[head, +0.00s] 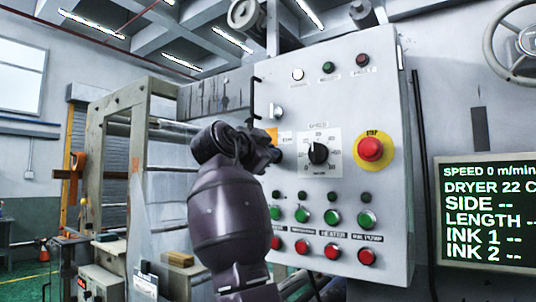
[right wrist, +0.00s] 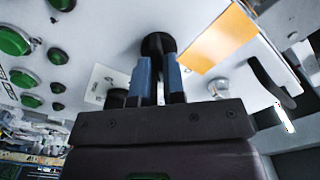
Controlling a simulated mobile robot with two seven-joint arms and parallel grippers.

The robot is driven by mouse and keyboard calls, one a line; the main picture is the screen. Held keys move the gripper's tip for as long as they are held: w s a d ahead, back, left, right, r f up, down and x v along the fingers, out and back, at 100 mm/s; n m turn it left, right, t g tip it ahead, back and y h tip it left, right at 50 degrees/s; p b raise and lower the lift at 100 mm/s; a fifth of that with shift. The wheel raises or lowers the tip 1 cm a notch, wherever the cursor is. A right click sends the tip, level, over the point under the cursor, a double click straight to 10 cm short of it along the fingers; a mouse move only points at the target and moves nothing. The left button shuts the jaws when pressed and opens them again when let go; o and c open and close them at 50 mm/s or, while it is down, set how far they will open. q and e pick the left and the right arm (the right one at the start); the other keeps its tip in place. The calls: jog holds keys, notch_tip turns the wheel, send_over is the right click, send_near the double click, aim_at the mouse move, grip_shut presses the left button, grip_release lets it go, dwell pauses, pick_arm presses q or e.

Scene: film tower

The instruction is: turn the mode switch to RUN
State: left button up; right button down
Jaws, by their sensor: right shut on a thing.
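The mode switch (right wrist: 158,45) is a round black knob on the grey control panel (head: 345,90). In the right wrist view my right gripper (right wrist: 158,72) has its two blue fingers shut on it, one on each side. In the head view my right gripper (head: 274,154) is against the panel, left of the speed dial (head: 318,153), and hides most of the switch. Its pointer and the setting it stands at cannot be read. An orange label (right wrist: 217,38) sits beside the knob. My left gripper is in neither view.
A red stop button (head: 370,149) on a yellow disc is right of the dial. Green buttons (head: 331,217) and red buttons (head: 332,252) are below. A black handle (right wrist: 272,83) stands out from the panel edge. A screen (head: 485,213) at the right reads SPEED 0 m/min.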

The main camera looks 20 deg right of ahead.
jog(key=c, duration=1.2)
grip_release()
jog(key=b+v, duration=0.2)
jog(key=v, duration=0.8)
jog(key=shift+s+a, duration=0.3)
